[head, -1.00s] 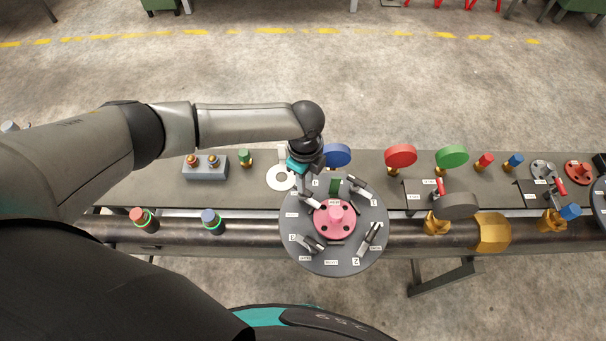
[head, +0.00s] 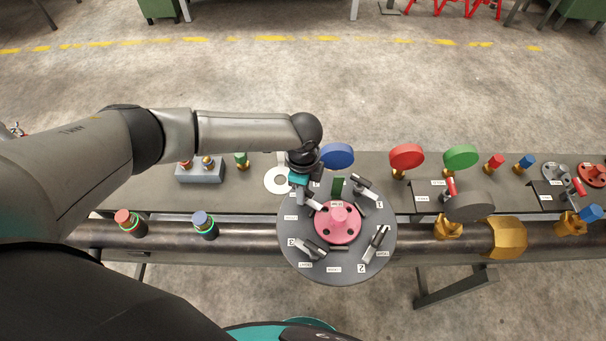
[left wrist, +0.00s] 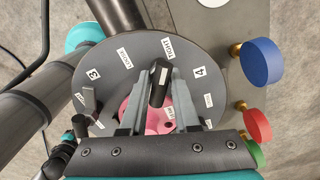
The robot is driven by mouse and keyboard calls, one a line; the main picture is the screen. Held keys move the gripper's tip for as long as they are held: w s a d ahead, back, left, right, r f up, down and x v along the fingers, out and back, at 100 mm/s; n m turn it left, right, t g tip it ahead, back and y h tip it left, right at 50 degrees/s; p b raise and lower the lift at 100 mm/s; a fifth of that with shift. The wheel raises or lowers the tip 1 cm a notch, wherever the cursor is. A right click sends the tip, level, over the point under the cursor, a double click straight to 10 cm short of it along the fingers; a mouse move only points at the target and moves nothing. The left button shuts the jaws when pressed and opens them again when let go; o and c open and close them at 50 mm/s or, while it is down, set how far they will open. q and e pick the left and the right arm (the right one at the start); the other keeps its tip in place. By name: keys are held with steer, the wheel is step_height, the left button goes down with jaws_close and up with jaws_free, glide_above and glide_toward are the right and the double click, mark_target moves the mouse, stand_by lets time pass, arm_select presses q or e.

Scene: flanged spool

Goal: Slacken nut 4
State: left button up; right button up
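A round grey disc (head: 378,250) with a pink hub (head: 338,222) in its middle carries several levered nuts around its rim. Nuts by labels 1 (head: 362,186), 2 (head: 376,240) and 3 (head: 313,246) show in the head view. My left gripper (head: 309,199) is at the upper left of the disc and partly covers that position. In the left wrist view the label 4 (left wrist: 200,72) is beside it, and the dark handle of nut 4 (left wrist: 159,82) stands between the two fingers (left wrist: 159,98). I cannot tell whether they press on it. My right gripper is out of view.
The disc sits in front of a dark bench with a pipe (head: 260,236) along it. A blue round knob (head: 338,156) stands close behind my left gripper. Red (head: 407,156) and green (head: 461,157) knobs stand to the right. A grey block (head: 200,173) is at left.

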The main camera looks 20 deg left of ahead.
arm_select(q)
steer(key=n, duration=0.4)
steer(key=shift+n, duration=0.3)
steer(key=n, duration=0.5)
steer(key=n+p, duration=0.3)
steer(key=n, duration=0.1)
steer(key=n+p, duration=0.3)
steer(key=n, duration=0.2)
steer(key=shift+s+r+p, duration=0.1)
steer(key=shift+r+p, duration=0.1)
steer(key=shift+p, duration=0.2)
steer(key=shift+f+m+b, duration=0.2)
steer(key=shift+m+b, duration=0.1)
steer(key=shift+m, duration=0.5)
steer(key=shift+r+m, duration=0.2)
steer(key=shift+m, duration=0.3)
step_height(320, 180, up, 2)
steer(key=shift+p, duration=0.95)
step_height(320, 180, up, 3)
steer(key=shift+f, duration=0.1)
steer(key=shift+r, duration=0.9)
